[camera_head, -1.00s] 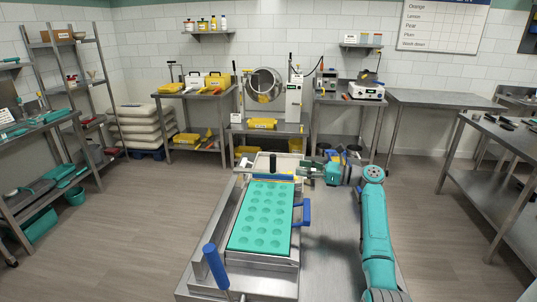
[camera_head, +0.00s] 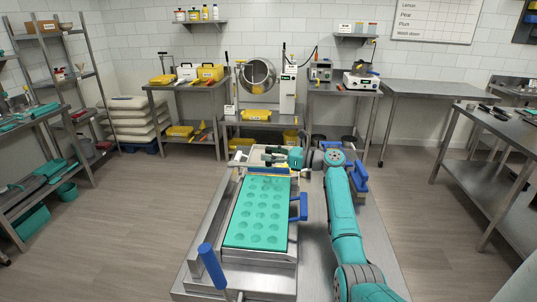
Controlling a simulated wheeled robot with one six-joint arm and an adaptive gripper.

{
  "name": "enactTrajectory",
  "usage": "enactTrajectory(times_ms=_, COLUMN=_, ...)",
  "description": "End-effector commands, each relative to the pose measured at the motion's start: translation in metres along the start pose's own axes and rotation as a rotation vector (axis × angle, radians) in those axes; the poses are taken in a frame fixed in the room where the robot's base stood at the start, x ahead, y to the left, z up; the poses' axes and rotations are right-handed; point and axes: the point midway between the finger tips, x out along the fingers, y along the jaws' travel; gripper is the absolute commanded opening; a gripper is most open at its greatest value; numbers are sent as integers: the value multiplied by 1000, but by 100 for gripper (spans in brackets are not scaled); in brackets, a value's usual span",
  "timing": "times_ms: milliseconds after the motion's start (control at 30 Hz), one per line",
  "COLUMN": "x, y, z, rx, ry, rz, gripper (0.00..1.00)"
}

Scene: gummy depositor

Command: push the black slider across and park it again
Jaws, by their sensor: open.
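The depositor stands on a steel table, with a teal mould (camera_head: 258,212) of round cavities in its bed. A blue strip (camera_head: 268,170) crosses the mould's far end. My gripper (camera_head: 267,155) is open at the machine's far end, beyond the blue strip and right of the dark piece. Its fingers are small and partly lost against the machine, so I cannot tell whether they touch anything.
A blue handle (camera_head: 300,207) juts from the machine's right side. A blue lever (camera_head: 212,266) rises at the front left. My arm lies along the table's right side. Behind are a bench with a round steel drum (camera_head: 257,77) and an empty steel table (camera_head: 432,90). The floor at left is clear.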

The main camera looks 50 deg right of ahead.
Motion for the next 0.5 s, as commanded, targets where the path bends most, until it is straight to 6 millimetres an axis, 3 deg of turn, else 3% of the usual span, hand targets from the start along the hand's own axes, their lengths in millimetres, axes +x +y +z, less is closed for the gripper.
enactTrajectory(times_ms=367, x=7, y=0, z=0, rx=0, ry=0, rz=-1, gripper=51)
enactTrajectory(times_ms=400, x=7, y=0, z=0, rx=0, ry=0, rz=-1, gripper=48)
enactTrajectory(times_ms=500, x=7, y=0, z=0, rx=0, ry=0, rz=-1, gripper=23)
